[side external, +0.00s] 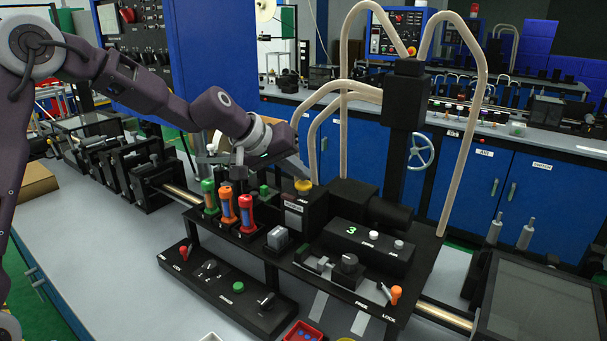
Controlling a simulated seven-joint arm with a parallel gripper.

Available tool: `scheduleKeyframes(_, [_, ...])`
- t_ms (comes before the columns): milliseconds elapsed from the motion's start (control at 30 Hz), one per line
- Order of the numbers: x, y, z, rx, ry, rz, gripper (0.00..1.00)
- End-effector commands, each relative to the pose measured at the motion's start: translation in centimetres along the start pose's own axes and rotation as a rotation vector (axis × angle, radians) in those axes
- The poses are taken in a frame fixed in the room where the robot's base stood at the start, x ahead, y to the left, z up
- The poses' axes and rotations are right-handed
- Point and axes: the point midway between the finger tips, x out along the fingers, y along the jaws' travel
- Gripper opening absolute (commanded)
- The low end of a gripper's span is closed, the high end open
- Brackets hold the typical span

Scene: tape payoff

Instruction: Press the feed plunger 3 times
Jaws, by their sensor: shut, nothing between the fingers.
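A yellow-topped plunger (303,186) stands upright on a black block in the middle of the machine. I take it as the feed plunger, but the small label beside it is too blurred to read. A black box (370,242) to its front right shows a green digit 3. My gripper (239,174) is shut and empty. It points down, above and behind the coloured cylinders, to the left of the yellow plunger and apart from it. Its fingertips are small and partly lost against dark parts.
Green (209,196), orange (228,206) and red (246,213) cylinders stand in a row below my gripper. A front panel (226,290) carries knobs and a red lever. Beige hoses (345,60) arch over a black column (403,105). An orange-tipped lever (395,295) stands at front right.

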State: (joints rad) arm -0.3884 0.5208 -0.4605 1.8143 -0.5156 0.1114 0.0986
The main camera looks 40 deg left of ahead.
Motion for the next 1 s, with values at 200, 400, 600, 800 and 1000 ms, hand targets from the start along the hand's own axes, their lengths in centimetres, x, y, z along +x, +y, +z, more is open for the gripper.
scheduleKeyframes(200, [-0.1, 0.1, 0.0, 0.001, -0.003, -0.001, 0.00])
scheduleKeyframes(400, [-0.9, 0.7, -0.6, 0.001, -0.003, -0.001, 0.00])
scheduleKeyframes(600, [-1.8, 1.4, -1.3, 0.001, -0.001, 0.000, 0.00])
scheduleKeyframes(800, [-2.3, 1.7, -1.6, 0.000, 0.000, 0.000, 0.00])
scheduleKeyframes(1000, [-2.3, 1.7, -1.7, 0.000, -0.001, 0.000, 0.00])
